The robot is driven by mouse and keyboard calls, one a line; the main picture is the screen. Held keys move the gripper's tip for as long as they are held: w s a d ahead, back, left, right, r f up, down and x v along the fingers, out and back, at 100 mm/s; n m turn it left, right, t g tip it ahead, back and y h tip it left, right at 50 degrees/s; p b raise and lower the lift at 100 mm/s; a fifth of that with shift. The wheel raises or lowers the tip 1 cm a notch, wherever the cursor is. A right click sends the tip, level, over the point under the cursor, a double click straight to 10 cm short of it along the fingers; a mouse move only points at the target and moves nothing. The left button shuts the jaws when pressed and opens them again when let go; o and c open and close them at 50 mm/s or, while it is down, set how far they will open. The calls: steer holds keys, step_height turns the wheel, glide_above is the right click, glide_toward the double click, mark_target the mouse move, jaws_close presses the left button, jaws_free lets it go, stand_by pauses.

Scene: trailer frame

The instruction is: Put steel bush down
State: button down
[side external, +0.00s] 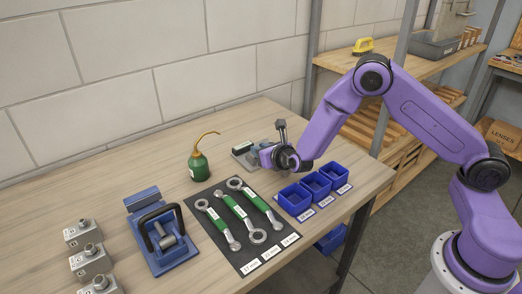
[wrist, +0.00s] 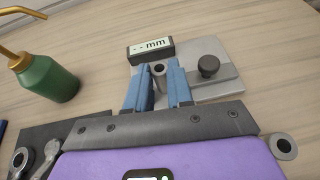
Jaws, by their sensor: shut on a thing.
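The steel bush (wrist: 158,69) shows in the wrist view as a small grey ring with a dark hole. It sits between the blue fingertips of my gripper (wrist: 157,82), which is shut on it. The bush is right in front of a dark measuring block (wrist: 151,50) whose display reads "- - mm". It is over or at the edge of the grey gauge plate (wrist: 228,72); I cannot tell whether it touches. In the side view my gripper (side external: 264,156) is low at the gauge (side external: 242,155), and the bush is hidden there.
Three blue bins (side external: 295,198) with labels stand right of a dark mat (side external: 238,238) holding green-handled wrenches. A green oil can (side external: 199,167) stands left of the gauge. The plate carries a black knob (wrist: 208,65). A ring-ended metal part (wrist: 281,145) lies at lower right.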

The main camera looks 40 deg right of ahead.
steer(key=shift+f, duration=0.1)
steer(key=c, duration=1)
jaws_free()
steer(key=shift+s, duration=0.15)
steer(key=v, duration=1.2)
steer(key=shift+d, duration=0.1)
